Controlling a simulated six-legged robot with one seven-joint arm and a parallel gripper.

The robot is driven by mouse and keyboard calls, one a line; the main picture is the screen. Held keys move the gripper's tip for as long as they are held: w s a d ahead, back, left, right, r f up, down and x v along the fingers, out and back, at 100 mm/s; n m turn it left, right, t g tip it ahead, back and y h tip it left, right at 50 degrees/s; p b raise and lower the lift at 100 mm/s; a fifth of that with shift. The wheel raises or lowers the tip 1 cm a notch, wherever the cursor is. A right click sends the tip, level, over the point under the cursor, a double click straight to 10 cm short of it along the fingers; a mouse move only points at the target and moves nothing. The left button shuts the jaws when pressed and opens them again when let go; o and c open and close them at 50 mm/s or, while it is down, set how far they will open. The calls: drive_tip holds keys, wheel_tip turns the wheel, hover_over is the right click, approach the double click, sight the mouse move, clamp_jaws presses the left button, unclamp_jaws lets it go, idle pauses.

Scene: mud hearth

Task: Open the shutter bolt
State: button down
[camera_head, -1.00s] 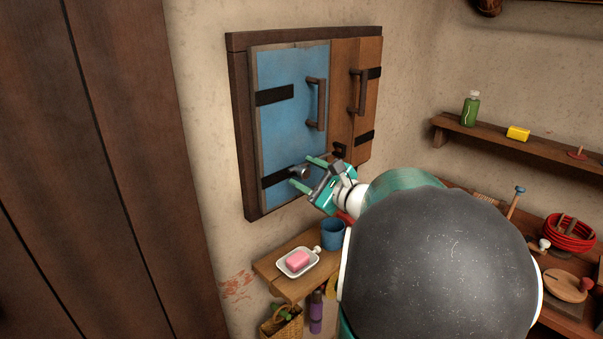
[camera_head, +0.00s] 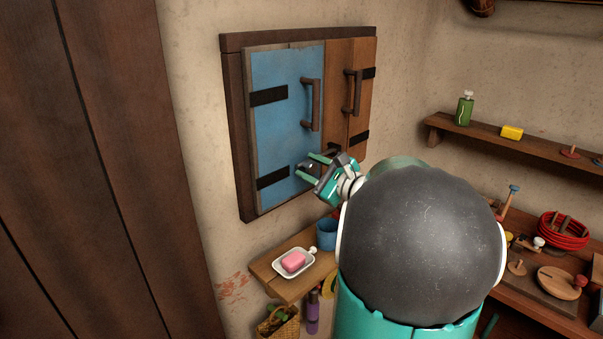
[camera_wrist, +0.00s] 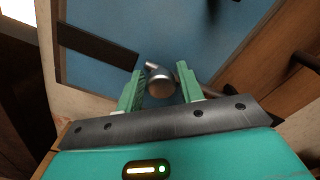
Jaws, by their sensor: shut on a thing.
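The shutter has a blue left leaf (camera_head: 285,100) and a brown wooden right leaf (camera_head: 345,100), and both look closed in the dark frame. The shutter bolt's round metal knob (camera_wrist: 160,82) stands out from the lower part of the blue leaf in the wrist view. A short grey bar shows beside it. My gripper (camera_head: 311,168) is at the bolt, with its two green fingers on either side of the knob. The fingers (camera_wrist: 160,70) are shut on the knob in the wrist view. My gripper and arm hide part of the bolt's right end in the head view.
Two bar handles (camera_head: 311,104) stick out above the bolt. A small shelf (camera_head: 265,268) below holds a soap dish (camera_head: 293,273) and a blue cup (camera_head: 327,234). A wall shelf (camera_head: 500,145) and a cluttered bench are at right. The wall left of the shutter is clear.

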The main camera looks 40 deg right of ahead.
drive_tip(key=shift+d+r, duration=0.15)
drive_tip(key=shift+d, duration=0.8)
drive_tip(key=c, duration=1.1)
unclamp_jaws()
drive_tip(key=shift+d, duration=0.15)
drive_tip(key=shift+w+d, duration=0.1)
drive_tip(key=s, duration=1.4)
